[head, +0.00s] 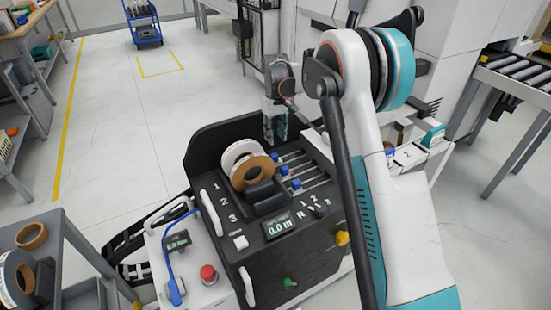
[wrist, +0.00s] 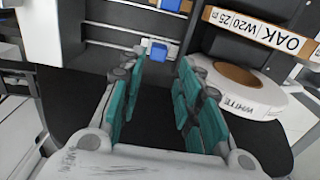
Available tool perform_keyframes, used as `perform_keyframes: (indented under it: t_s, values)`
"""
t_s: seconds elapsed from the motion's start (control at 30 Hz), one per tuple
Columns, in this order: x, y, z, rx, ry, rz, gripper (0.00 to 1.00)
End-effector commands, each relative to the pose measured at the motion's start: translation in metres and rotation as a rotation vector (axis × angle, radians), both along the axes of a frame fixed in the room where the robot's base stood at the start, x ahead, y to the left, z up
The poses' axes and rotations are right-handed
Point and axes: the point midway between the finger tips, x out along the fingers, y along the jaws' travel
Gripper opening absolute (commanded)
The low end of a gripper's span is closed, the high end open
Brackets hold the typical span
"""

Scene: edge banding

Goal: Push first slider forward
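Three blue slider knobs sit on parallel metal rails on the black machine's top: the farthest knob (head: 275,157), the middle knob (head: 284,170) and the nearest knob (head: 296,184). My gripper (head: 274,136), with teal finger pads, points down near the far end of the rails. In the wrist view my gripper (wrist: 160,65) is open and empty, with a clear gap between the fingers. One blue knob (wrist: 157,51) shows just beyond the fingertips, roughly in line with the gap. Another blue knob (wrist: 170,4) is at the top edge. Contact cannot be told.
White and brown tape rolls (head: 239,158) stand left of the rails; the white roll (wrist: 235,90) lies close right of my fingers. The machine has a display (head: 279,226) and a red button (head: 208,273).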

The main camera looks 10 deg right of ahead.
Motion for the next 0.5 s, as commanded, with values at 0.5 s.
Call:
perform_keyframes:
  t_s: [0.5]
  values:
    - [0.000, 0.000, -0.096, 0.000, -0.001, 0.000, 0.32]
